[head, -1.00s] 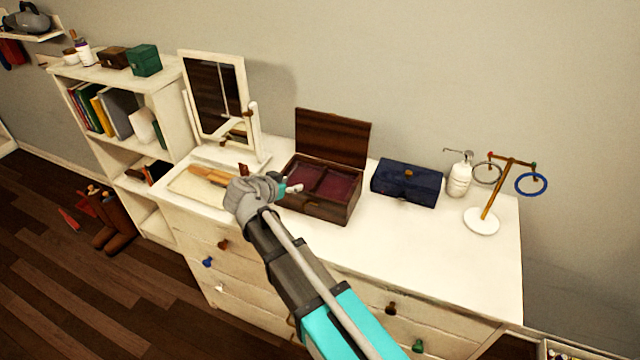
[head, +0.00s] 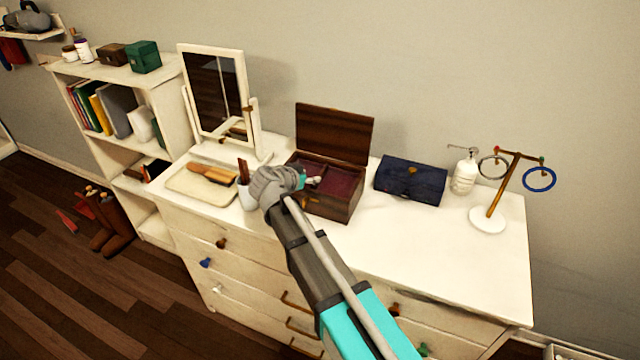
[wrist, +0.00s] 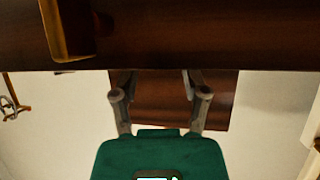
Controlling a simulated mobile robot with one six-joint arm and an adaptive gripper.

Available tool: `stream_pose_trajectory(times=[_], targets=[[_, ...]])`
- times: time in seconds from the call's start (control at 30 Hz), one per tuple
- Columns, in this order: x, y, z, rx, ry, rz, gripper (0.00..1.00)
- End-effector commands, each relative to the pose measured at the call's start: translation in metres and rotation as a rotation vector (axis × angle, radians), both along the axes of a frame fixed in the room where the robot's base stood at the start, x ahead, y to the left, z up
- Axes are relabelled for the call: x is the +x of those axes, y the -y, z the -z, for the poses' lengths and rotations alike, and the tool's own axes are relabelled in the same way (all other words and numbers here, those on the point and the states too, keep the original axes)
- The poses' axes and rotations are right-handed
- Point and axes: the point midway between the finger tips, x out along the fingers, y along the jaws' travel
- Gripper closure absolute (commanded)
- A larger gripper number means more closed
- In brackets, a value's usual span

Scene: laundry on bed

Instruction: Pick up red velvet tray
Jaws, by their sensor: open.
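The red velvet tray (head: 343,184) lies inside the open dark wooden box (head: 333,206) on the white dresser. It looks dark red and divided into sections; its near left part is hidden by my gripper. My gripper (head: 313,181) is open, at the left front of the box, with its tips over or near the box opening. I cannot tell whether they touch the tray. In the wrist view, the two fingers of my gripper (wrist: 160,84) are apart, with brown wood between and beyond them. The tray cannot be made out in that view.
The raised box lid (head: 334,133) stands behind the opening. A navy case (head: 411,181), a soap dispenser (head: 465,172) and a ring stand (head: 488,218) are to the right. A mirror (head: 213,92), a hairbrush (head: 213,173) and a white cup (head: 246,196) are to the left.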

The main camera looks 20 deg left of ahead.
Motion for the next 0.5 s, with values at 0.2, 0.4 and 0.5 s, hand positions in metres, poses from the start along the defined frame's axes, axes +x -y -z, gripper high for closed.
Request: stream_pose_trajectory(times=[0.2, 0.4, 0.5], targets=[[0.000, 0.000, 0.000, 0.000, 0.000, 0.001, 0.41], [0.005, 0.003, 0.004, 0.000, 0.000, 0.002, 0.41], [0.012, 0.008, 0.008, -0.001, 0.000, 0.003, 0.41]])
